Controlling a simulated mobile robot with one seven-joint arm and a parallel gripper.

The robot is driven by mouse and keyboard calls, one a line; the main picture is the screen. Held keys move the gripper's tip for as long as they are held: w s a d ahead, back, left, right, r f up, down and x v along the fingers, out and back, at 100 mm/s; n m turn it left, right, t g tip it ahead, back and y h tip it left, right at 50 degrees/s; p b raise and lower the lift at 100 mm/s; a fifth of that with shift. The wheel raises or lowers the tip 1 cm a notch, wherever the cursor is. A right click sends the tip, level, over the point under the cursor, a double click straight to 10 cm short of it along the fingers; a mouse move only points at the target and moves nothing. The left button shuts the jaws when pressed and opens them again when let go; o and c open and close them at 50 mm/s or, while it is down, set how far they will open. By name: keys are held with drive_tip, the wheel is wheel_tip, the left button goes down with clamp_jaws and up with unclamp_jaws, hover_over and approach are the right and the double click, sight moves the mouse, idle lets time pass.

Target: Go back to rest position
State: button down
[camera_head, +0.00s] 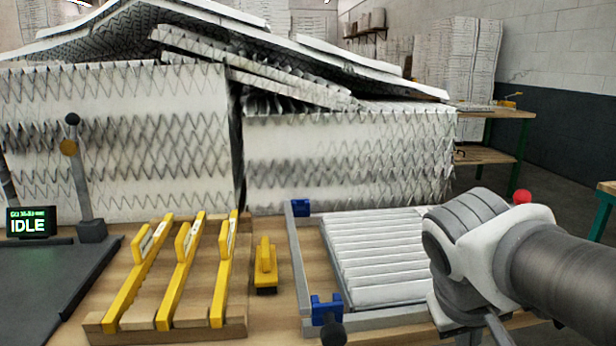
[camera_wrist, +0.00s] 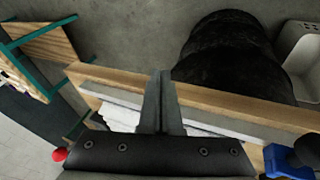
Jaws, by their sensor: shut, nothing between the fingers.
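My arm reaches in from the right in the head view, over the right end of a grey frame (camera_head: 312,262) that holds a white pleated filter (camera_head: 375,250). My gripper (camera_wrist: 162,82) shows in the wrist view with its two fingers together and nothing between them. It is above the table's wooden edge (camera_wrist: 225,97), with part of the white filter (camera_wrist: 120,116) behind the fingers. In the head view my arm hides the right end of the frame, and the fingertips cannot be made out there.
Tall stacks of pleated filters (camera_head: 345,160) stand behind the frame. A rack with yellow bars (camera_head: 175,275) and a yellow-handled brush (camera_head: 265,262) lie left of it. A screen (camera_head: 31,222) reads IDLE. A black bin (camera_wrist: 228,55) stands on the floor beyond the table edge.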

drive_tip(key=s+a+t+y, duration=0.3)
drive_tip(key=s+a+y, duration=0.1)
drive_tip(key=a, duration=0.3)
wheel_tip(320, 180, up, 21)
drive_tip(key=p, duration=2.1)
drive_tip(key=shift+w+g, duration=0.15)
drive_tip(key=shift+g, duration=0.15)
drive_tip(key=shift+f, duration=0.1)
